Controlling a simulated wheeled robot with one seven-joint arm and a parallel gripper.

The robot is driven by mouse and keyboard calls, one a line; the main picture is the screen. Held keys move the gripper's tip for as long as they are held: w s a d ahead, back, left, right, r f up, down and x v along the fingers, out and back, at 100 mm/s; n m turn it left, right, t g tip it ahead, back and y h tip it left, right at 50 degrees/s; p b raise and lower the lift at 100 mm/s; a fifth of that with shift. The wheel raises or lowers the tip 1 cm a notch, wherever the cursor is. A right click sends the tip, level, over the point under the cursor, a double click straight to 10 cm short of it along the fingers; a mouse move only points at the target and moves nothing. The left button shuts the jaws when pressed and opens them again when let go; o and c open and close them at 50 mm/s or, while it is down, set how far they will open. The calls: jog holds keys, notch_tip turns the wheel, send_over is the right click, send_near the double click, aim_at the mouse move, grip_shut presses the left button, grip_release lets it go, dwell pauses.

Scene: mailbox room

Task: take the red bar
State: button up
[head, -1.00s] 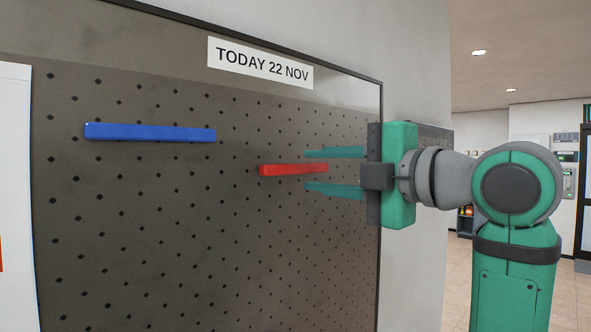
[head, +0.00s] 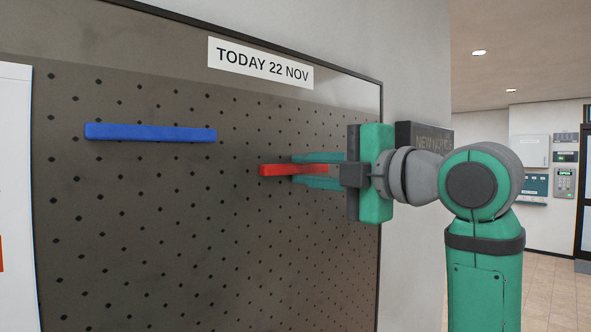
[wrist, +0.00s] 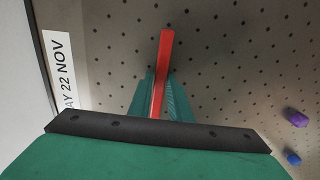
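The red bar (head: 275,170) lies level against the dark pegboard, right of the blue bar (head: 150,132) in the head view. My gripper (head: 294,170) reaches in from the right, one green finger above the bar and one below. Both fingers appear to touch the bar along its right part, so the gripper looks shut on it. The left end of the bar sticks out past the fingertips. In the wrist view the red bar (wrist: 166,58) runs between the two fingers (wrist: 160,82), and its far end is free.
The pegboard (head: 160,230) has a framed edge and a date sign (head: 260,63) above. A white panel (head: 15,180) stands at the far left. In the wrist view a purple piece (wrist: 297,118) and a small blue piece (wrist: 293,158) show at the lower right.

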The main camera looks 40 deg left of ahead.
aim_at(301, 169)
grip_shut()
jog(key=shift+d, duration=0.15)
jog(key=shift+d, duration=0.55)
jog(key=shift+s+d, duration=0.1)
jog(key=shift+d, duration=0.75)
jog(key=d, duration=0.7)
jog(key=shift+s, duration=0.25)
